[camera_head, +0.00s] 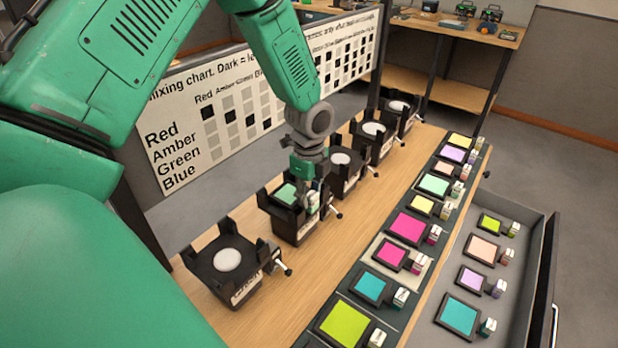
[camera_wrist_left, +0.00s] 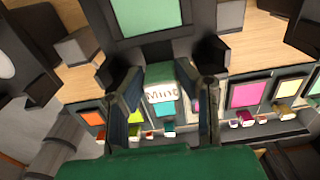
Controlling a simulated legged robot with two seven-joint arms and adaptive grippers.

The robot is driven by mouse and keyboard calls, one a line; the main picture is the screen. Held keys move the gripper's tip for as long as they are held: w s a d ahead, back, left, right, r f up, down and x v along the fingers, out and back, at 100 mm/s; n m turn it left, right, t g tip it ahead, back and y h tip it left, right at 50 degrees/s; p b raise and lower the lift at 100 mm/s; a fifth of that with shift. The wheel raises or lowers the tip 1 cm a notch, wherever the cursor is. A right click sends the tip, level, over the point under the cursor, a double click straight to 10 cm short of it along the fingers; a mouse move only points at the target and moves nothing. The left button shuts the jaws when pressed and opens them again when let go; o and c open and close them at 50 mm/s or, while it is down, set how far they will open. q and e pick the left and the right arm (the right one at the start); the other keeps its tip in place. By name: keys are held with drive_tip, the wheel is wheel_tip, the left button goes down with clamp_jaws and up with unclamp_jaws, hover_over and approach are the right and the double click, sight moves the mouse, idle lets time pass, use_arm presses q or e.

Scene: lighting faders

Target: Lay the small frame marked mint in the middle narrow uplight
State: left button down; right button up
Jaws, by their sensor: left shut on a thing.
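The small mint frame (camera_head: 286,194) has a pale green sheet in a dark border. It lies level between the dark upright corners of the second uplight (camera_head: 290,228) from the front; whether it touches its seat cannot be told. Its handle block (camera_wrist_left: 165,88), lettered Mint, is between the fingers of my left gripper (camera_wrist_left: 165,110), which is shut on it. The mint sheet (camera_wrist_left: 155,15) shows at the top of the left wrist view. In the head view, my left gripper (camera_head: 312,190) reaches down from above and hides part of the frame. My right gripper is not in view.
A larger uplight (camera_head: 228,260) stands in front, empty. Three others (camera_head: 345,165) stand behind along the wooden bench (camera_head: 375,205), also empty. A dark rack (camera_head: 385,318) of coloured frames runs along the bench's right edge. An open drawer (camera_head: 530,260) holds several more frames.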

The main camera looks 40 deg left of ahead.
use_arm(q)
drive_tip(key=shift+d, duration=0.9)
drive_tip(key=shift+d+f, duration=0.15)
drive_tip(key=shift+f, duration=0.05)
drive_tip(key=shift+a+f, duration=0.15)
drive_tip(key=shift+a, duration=0.05)
drive_tip(key=c, duration=1.1)
unclamp_jaws()
drive_tip(key=shift+a, duration=0.25)
drive_tip(key=shift+a+f, duration=0.2)
drive_tip(key=shift+a, duration=0.1)
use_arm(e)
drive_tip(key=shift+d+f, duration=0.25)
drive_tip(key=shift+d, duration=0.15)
use_arm(q)
drive_tip(key=shift+d, duration=0.25)
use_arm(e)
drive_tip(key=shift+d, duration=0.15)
use_arm(q)
drive_tip(key=shift+r, duration=0.1)
